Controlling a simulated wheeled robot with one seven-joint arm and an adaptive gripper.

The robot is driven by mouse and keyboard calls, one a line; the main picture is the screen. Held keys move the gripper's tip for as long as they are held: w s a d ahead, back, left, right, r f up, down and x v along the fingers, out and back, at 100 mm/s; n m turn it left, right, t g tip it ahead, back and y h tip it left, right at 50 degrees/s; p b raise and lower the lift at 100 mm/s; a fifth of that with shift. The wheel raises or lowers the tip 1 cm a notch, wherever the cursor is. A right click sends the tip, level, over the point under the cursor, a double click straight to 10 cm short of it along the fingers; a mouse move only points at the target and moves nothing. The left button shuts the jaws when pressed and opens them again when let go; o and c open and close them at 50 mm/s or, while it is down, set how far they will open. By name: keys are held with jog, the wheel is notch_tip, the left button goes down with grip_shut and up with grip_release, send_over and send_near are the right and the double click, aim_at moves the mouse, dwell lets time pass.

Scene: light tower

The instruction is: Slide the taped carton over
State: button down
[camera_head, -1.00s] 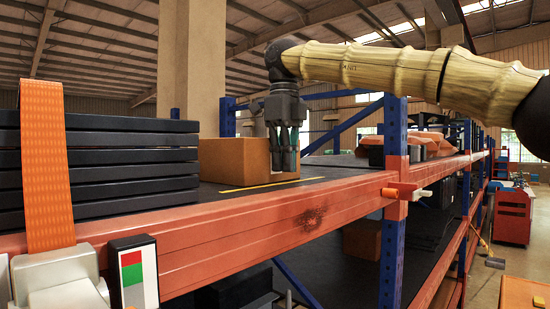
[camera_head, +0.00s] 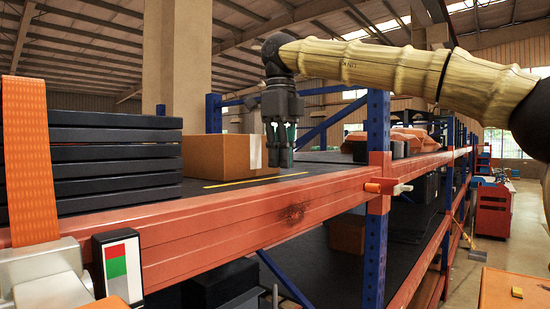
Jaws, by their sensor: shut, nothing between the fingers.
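The taped carton (camera_head: 218,156) is a brown box with a pale strip of tape down its right side. It sits upright on the dark upper shelf deck (camera_head: 215,187), to the right of the stack of black slabs. My gripper (camera_head: 280,162) points down, shut and empty, to the right of the carton's taped side. A narrow gap shows between the fingers and the tape in this view. Whether they touch the carton at any point, I cannot tell. A yellow line (camera_head: 257,181) runs along the deck in front of the carton.
The stack of black slabs (camera_head: 118,165) stands at the left, with an orange strap (camera_head: 27,160) in front. An orange beam (camera_head: 240,215) edges the shelf. A blue upright (camera_head: 378,120) rises at the right. Wrapped orange goods (camera_head: 405,139) lie farther back.

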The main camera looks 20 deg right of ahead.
jog(key=shift+s+r, duration=0.15)
jog(key=shift+r, duration=0.1)
jog(key=shift+w+a+r+b, duration=0.1)
jog(key=shift+w+r+b, duration=0.1)
jog(key=shift+r+b, duration=0.4)
notch_tip(320, 180, up, 8)
jog(key=shift+s+d+r, duration=0.15)
jog(key=shift+d, duration=0.05)
